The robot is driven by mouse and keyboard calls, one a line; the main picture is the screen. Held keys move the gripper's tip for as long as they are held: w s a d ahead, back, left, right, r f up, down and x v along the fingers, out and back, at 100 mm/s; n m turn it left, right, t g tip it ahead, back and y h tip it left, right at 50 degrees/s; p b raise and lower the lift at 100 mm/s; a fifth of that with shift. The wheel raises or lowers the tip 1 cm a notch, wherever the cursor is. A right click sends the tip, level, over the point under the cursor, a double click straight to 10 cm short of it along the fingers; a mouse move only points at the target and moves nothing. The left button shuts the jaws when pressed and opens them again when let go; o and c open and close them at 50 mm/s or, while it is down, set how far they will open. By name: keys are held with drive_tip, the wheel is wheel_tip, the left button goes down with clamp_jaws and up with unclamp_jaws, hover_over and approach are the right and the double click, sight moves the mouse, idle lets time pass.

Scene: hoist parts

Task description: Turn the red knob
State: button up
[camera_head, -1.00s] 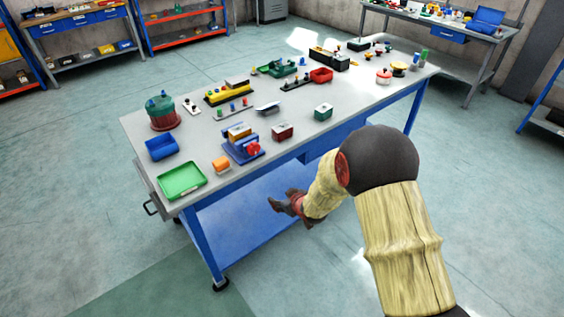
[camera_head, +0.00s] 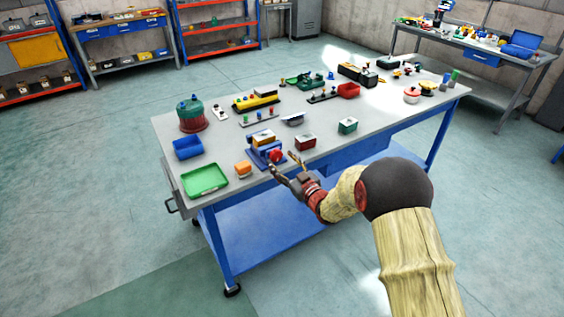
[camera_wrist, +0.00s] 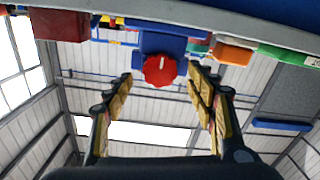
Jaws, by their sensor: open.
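The red knob (camera_head: 276,155) is on the front of a small blue device (camera_head: 257,158) near the table's front edge. In the wrist view the red knob (camera_wrist: 160,70) has a scalloped rim and a white mark near its top, and the blue body (camera_wrist: 160,42) is behind it. My gripper (camera_head: 283,164) is just in front of the knob, close to the table edge. In the wrist view my gripper (camera_wrist: 162,82) is open, with one finger to each side of the knob and a gap on both sides. I cannot see contact.
An orange block (camera_head: 243,169) and a green tray (camera_head: 205,180) stand to the left of the device. A dark red box (camera_head: 305,142) and a green box (camera_head: 348,125) stand to its right. The grey tabletop (camera_head: 225,147) has several other parts farther back.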

drive_tip(key=shift+x, duration=0.95)
drive_tip(key=shift+c, duration=1.3)
drive_tip(key=c, duration=0.9)
